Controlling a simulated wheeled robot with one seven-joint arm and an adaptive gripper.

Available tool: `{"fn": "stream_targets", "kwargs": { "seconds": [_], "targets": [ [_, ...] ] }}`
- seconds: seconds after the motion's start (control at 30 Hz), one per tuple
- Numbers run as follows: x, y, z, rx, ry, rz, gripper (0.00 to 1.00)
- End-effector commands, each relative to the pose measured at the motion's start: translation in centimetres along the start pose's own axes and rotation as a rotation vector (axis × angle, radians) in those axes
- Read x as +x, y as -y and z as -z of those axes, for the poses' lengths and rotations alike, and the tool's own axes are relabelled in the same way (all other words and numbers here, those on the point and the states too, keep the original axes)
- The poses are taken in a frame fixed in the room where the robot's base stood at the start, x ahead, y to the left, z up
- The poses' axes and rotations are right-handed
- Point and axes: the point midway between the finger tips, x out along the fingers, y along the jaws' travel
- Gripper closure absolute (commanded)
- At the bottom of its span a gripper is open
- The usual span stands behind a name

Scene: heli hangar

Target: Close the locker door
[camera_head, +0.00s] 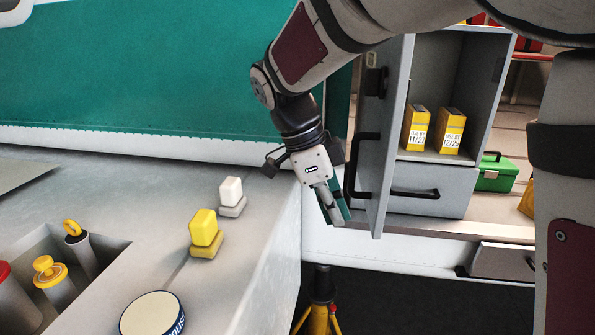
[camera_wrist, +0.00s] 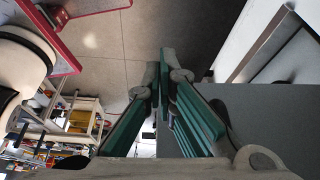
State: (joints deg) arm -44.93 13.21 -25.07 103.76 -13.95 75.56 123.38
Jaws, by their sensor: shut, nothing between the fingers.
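The grey locker (camera_head: 440,85) stands at the right in the head view. Its door (camera_head: 398,100) stands open, swung out towards me, with a black bar handle (camera_head: 352,170) on the face turned left. My gripper (camera_head: 336,212) is shut and empty, pointing down just left of the door's lower part and the handle. I cannot tell whether it touches the door. In the wrist view, the teal fingers of my gripper (camera_wrist: 163,75) come together at the tips. A grey panel (camera_wrist: 265,110) at the right there looks like the door.
Two yellow boxes (camera_head: 416,130) (camera_head: 449,132) stand inside the locker, above a grey drawer (camera_head: 425,193). A green case (camera_head: 496,174) sits to the right. The grey counter (camera_head: 270,215) at left holds a yellow stamp-like block (camera_head: 204,232) and a white one (camera_head: 231,195). A yellow stand (camera_head: 319,310) is below.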

Motion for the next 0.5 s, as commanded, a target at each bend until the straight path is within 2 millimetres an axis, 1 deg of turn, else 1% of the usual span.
{"fn": "stream_targets", "kwargs": {
  "seconds": [0.03,0.2,0.33,0.5],
  "targets": [
    [0.1,0.0,1.1,0.006,0.002,0.002,1.00],
    [0.7,0.0,2.7,0.004,0.003,0.002,1.00],
    [1.0,0.0,3.2,0.003,0.003,0.002,1.00],
    [1.1,0.0,3.4,0.002,0.003,0.002,1.00]
  ]
}}
